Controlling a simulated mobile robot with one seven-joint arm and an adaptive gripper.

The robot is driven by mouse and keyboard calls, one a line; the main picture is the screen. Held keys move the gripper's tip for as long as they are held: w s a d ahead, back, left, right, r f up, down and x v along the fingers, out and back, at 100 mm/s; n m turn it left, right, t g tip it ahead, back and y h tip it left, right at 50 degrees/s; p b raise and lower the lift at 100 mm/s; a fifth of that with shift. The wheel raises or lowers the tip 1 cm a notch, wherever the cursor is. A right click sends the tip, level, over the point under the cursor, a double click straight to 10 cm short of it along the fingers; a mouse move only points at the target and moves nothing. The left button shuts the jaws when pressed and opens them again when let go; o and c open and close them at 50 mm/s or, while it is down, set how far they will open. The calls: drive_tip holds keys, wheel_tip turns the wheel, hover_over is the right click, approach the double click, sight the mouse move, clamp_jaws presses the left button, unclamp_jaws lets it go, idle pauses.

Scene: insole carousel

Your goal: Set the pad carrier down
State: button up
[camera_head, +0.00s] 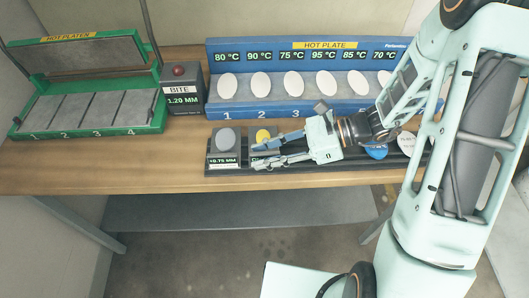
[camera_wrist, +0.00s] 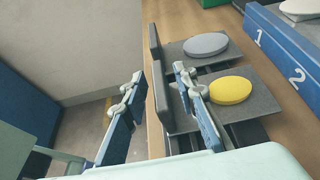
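The pad carrier nearest my gripper is a dark grey plate with a yellow oval pad (camera_wrist: 230,90) and an upright front tab (camera_wrist: 162,96). Its yellow pad also shows in the head view (camera_head: 263,135), where my fingers partly cover the carrier. It appears to sit on the black rack (camera_head: 225,171), level with its neighbour. My gripper (camera_head: 256,157) is open. In the wrist view its two fingers (camera_wrist: 158,75) stand wide apart on either side of the tab, with a clear gap on the left. Whether the right finger touches the carrier is unclear.
A carrier with a grey pad (camera_head: 225,138) stands close on the left. A blue pad (camera_head: 376,151) and a white pad (camera_head: 407,142) lie farther right. The front-left table (camera_head: 100,170) is clear.

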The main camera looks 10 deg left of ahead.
drive_tip(key=shift+d+r, duration=0.1)
drive_tip(key=shift+r, duration=0.15)
drive_tip(key=v, duration=1.1)
drive_tip(key=shift+w+d, duration=0.15)
drive_tip(key=shift+d, duration=0.25)
